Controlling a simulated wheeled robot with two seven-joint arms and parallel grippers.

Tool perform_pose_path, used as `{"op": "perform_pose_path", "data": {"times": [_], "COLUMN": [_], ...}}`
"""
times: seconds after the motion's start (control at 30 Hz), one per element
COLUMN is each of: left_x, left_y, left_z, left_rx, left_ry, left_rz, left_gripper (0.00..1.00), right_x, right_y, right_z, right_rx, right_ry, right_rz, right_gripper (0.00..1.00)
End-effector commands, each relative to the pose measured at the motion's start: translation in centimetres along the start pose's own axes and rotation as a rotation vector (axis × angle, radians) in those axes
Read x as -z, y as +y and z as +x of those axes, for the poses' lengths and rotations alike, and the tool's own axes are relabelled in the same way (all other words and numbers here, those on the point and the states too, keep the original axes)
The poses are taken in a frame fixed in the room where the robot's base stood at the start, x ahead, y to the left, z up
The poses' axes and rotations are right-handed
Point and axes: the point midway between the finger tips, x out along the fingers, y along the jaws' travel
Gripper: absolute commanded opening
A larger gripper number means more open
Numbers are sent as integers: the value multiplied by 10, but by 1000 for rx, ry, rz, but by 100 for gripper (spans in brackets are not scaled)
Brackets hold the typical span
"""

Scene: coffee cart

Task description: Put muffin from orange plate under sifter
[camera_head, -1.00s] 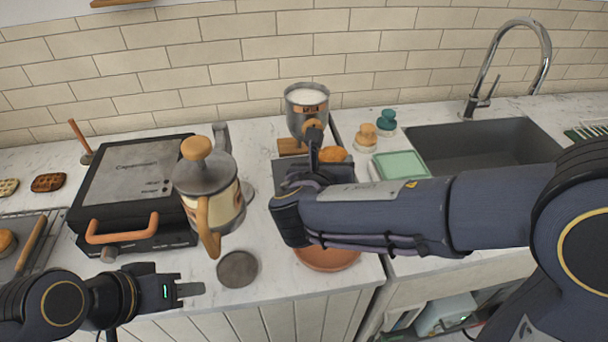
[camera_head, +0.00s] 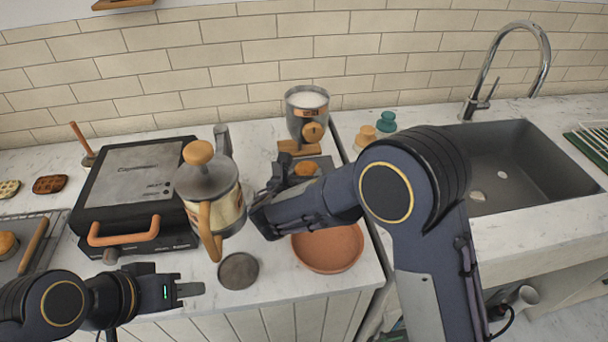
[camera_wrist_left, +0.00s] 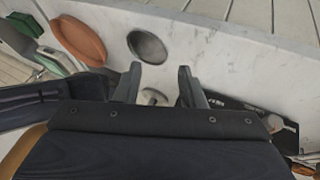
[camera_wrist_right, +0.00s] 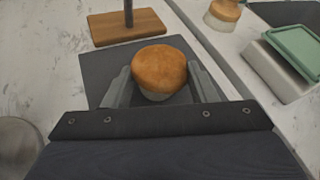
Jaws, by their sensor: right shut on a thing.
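The muffin (camera_head: 306,168), with a golden-brown top, is between the fingers of my right gripper (camera_wrist_right: 162,88); it fills the right wrist view's centre (camera_wrist_right: 160,68). My right gripper is shut on it, above or at the dark square slab (camera_wrist_right: 97,66); I cannot tell whether the muffin touches the slab. The sifter (camera_head: 307,112), a metal cup of white powder on a wooden-based stand (camera_wrist_right: 128,27), stands just behind. The orange plate (camera_head: 328,250) is empty near the counter's front edge. My left gripper (camera_head: 190,290) is open and empty at the front left; its fingers show apart (camera_wrist_left: 160,88).
A French press (camera_head: 210,190) stands left of my right gripper, close to it. A black waffle maker (camera_head: 130,195) is further left. A dark round disc (camera_head: 238,271) lies at the front. A green-lidded container (camera_wrist_right: 295,55) and the sink (camera_head: 520,165) are right.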

Motion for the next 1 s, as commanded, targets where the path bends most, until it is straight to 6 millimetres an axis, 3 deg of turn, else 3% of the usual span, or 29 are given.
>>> {"op": "perform_pose_path", "data": {"times": [0.27, 0.3, 0.47, 0.83, 1.0], "left_x": [-2, -2, -1, 1, -4], "left_y": [-2, -2, -1, 0, -4], "left_z": [3, 3, 2, -1, 8], "left_rx": [0, 0, 0, 0, 0], "left_ry": [0, 0, 0, 0, 0], "left_rz": [0, 0, 0, 0, 0], "left_gripper": [36, 36, 36, 36, 36], "right_x": [2, 3, 2, -2, 7], "right_y": [1, 1, 0, 0, 3], "right_z": [1, 1, 1, -2, -28], "right_rx": [0, 0, 0, -1, -5], "right_ry": [-1, -1, 0, -1, -2], "right_rz": [0, 0, 0, 0, -2], "right_gripper": [26, 53, 74, 74, 74]}}
